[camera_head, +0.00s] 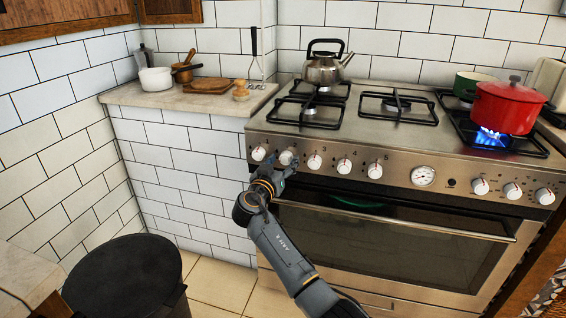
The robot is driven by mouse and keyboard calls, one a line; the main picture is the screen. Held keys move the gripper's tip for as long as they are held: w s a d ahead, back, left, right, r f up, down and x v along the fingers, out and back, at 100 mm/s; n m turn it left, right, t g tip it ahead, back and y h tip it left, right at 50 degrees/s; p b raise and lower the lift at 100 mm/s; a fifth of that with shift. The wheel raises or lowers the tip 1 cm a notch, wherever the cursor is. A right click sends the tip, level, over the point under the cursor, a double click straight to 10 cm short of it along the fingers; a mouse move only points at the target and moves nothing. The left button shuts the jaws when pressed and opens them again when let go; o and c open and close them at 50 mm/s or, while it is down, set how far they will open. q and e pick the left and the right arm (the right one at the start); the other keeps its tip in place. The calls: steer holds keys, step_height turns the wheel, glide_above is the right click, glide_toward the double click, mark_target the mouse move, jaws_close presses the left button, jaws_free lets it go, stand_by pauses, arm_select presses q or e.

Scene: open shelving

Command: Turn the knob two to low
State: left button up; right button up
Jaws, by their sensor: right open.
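The stove (400,240) has a steel front panel with a row of white knobs. Knob two (286,158) is the second from the left. My right gripper (277,163) is at this knob, its open fingers close around or just in front of it. Whether the fingers touch the knob cannot be told. Knob one (258,153) is just left of the gripper. Knob three (314,162) is just to its right and clear of it. The exact setting of knob two is too small to read. My left gripper is not in view.
A kettle (323,68) sits on the back left burner. The oven handle (390,221) sticks out below the knobs. A dark round bin (125,278) stands at lower left.

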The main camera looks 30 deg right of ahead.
steer(key=shift+w+d, duration=0.15)
steer(key=shift+d, duration=0.1)
steer(key=c, duration=1.2)
steer(key=shift+n, duration=0.4)
steer(key=n, duration=0.2)
steer(key=shift+n, duration=0.3)
steer(key=shift+f+n+t, duration=0.1)
steer(key=shift+n+t, duration=0.2)
steer(key=shift+n, duration=2.1)
